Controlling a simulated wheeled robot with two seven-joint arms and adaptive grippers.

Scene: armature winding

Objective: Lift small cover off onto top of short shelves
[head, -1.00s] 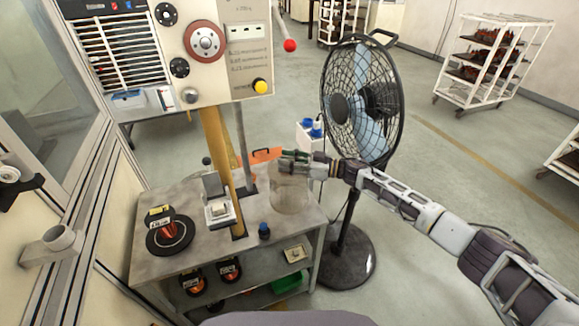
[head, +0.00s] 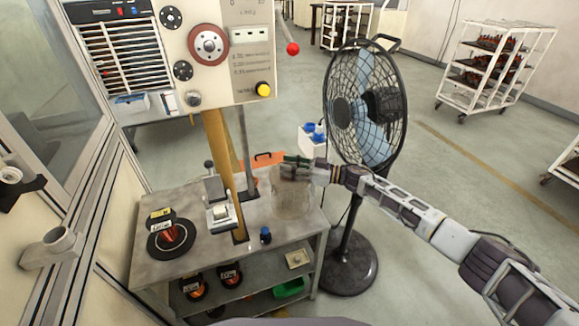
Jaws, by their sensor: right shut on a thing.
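A clear, see-through cylinder, which looks like the small cover (head: 291,200), is at the right back of the grey workbench (head: 190,262). It looks upright, and I cannot tell whether its bottom touches the bench top. My right gripper (head: 287,166) is at its top and shut on it; the fingertips are partly hidden. My left gripper is not in view. I cannot tell for sure which furniture is the short shelves; the workbench has a lower shelf (head: 255,283).
A black standing fan (head: 366,105) is close behind my right arm. A winding machine post (head: 222,165), a copper spool (head: 172,233) and a small blue-capped bottle (head: 265,235) are on the bench. A white unit (head: 312,143) with blue items stands behind.

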